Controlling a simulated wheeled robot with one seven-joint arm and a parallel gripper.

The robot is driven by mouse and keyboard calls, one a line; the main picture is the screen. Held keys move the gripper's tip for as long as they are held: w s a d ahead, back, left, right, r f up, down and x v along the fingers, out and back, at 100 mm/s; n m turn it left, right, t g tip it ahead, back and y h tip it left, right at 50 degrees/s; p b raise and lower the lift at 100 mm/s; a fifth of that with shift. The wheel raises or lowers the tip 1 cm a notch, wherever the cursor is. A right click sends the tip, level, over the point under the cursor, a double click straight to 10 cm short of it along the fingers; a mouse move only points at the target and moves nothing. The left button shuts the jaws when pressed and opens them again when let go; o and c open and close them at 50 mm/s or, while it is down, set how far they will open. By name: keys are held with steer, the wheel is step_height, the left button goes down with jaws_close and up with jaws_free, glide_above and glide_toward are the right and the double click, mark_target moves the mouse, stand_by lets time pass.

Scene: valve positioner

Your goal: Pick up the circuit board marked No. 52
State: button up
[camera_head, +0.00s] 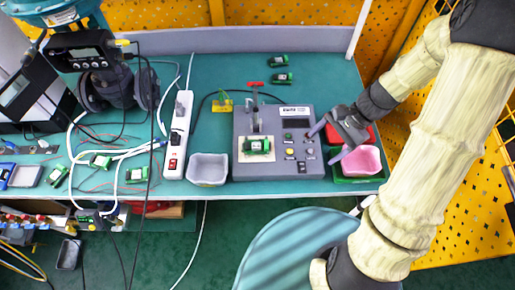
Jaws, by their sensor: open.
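Several small green circuit boards are in view, and their numbers are too small to read, so I cannot tell which is No. 52. One board (256,146) sits in the fixture of the grey test box (243,172). Two boards (278,60) (283,77) lie at the back of the table, one in front of the other. More boards (58,175) (100,161) (137,174) lie among wires at the left. My gripper (321,146) is open and empty by the right edge of the test box, its fingers pointing left. It is apart from every board.
A grey bin (208,169) and a white power strip (179,135) are left of the box. The table's back right is clear.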

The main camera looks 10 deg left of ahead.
steer(key=w+a+f+m+y, duration=0.1)
steer(key=w+f+m+y, duration=0.1)
steer(key=w+a+f+m+y+b, duration=0.1)
steer(key=w+f+m+y, duration=0.1)
steer(key=w+a+f+m+y+b, duration=0.1)
steer(key=w+a+f+m+y, duration=0.1)
steer(key=y, duration=0.1)
steer(key=shift+w+f, duration=0.15)
steer(key=shift+f, duration=0.1)
steer(key=shift+w+a+m, duration=0.1)
steer(key=shift+w+m, duration=0.25)
steer(key=shift+m, duration=0.05)
steer(key=shift+s+a+f, duration=0.1)
steer(key=shift+s+a, duration=0.15)
steer(key=shift+a, duration=0.15)
steer(key=p, duration=0.2)
glide_toward(256, 146)
steer(key=x, duration=0.3)
steer(key=shift+s+a, duration=0.15)
steer(key=shift+a, duration=0.1)
steer(key=shift+a+f, duration=0.25)
steer(key=shift+a, duration=0.05)
steer(key=p+x, duration=0.2)
steer(key=x, duration=0.3)
steer(key=shift+a, duration=0.15)
steer(key=shift+c, duration=0.3)
